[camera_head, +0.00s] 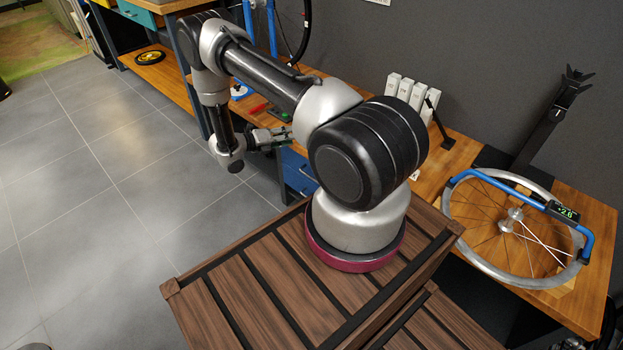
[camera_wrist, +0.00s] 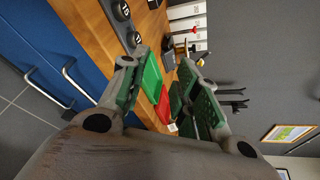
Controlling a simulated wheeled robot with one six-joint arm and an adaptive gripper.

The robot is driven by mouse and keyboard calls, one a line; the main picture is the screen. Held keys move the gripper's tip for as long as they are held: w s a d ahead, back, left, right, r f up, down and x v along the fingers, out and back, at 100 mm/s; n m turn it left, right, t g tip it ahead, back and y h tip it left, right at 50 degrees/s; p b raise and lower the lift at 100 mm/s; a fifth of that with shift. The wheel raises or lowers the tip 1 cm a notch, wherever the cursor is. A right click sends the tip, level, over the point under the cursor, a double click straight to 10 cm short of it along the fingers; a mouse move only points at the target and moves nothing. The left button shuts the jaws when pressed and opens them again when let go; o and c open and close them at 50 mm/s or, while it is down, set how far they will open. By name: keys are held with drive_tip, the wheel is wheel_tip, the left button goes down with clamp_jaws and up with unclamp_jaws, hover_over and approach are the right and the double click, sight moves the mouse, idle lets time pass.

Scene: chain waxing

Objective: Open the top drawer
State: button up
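A blue drawer unit (camera_head: 296,168) sits under the wooden bench, partly hidden behind my arm. In the wrist view, turned on its side, two blue fronts show at the left. The front beside the bench top, the top drawer (camera_wrist: 92,45), has a silver bar handle (camera_wrist: 80,83); the other front (camera_wrist: 45,45) has a similar handle (camera_wrist: 36,90). Both fronts look shut. My gripper (camera_head: 284,137) is by the bench edge near the unit. In the wrist view my gripper (camera_wrist: 164,62) is open and empty, its fingers spread over the bench top, apart from the handles.
Green (camera_wrist: 152,75) and red (camera_wrist: 163,104) items lie on the wooden bench top (camera_wrist: 88,14). A bicycle wheel (camera_head: 462,235) lies at the right, and white boxes (camera_head: 404,90) stand against the wall. Another bench with a turquoise drawer (camera_head: 136,13) stands at the back left.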

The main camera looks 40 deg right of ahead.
sight(311, 177)
drive_tip(key=s+a+f+n+t, duration=0.15)
drive_tip(key=s+f+n, duration=0.25)
drive_tip(key=f, duration=0.5)
drive_tip(key=s+f+n+t, duration=0.25)
drive_tip(key=f+n, duration=0.25)
drive_tip(key=f, duration=0.5)
drive_tip(key=x, duration=0.5)
drive_tip(key=s+x, duration=0.1)
drive_tip(key=x, duration=0.1)
drive_tip(key=shift+s+d+f, duration=0.1)
drive_tip(key=shift+d+f, duration=0.05)
drive_tip(key=shift+d, duration=0.35)
clamp_jaws()
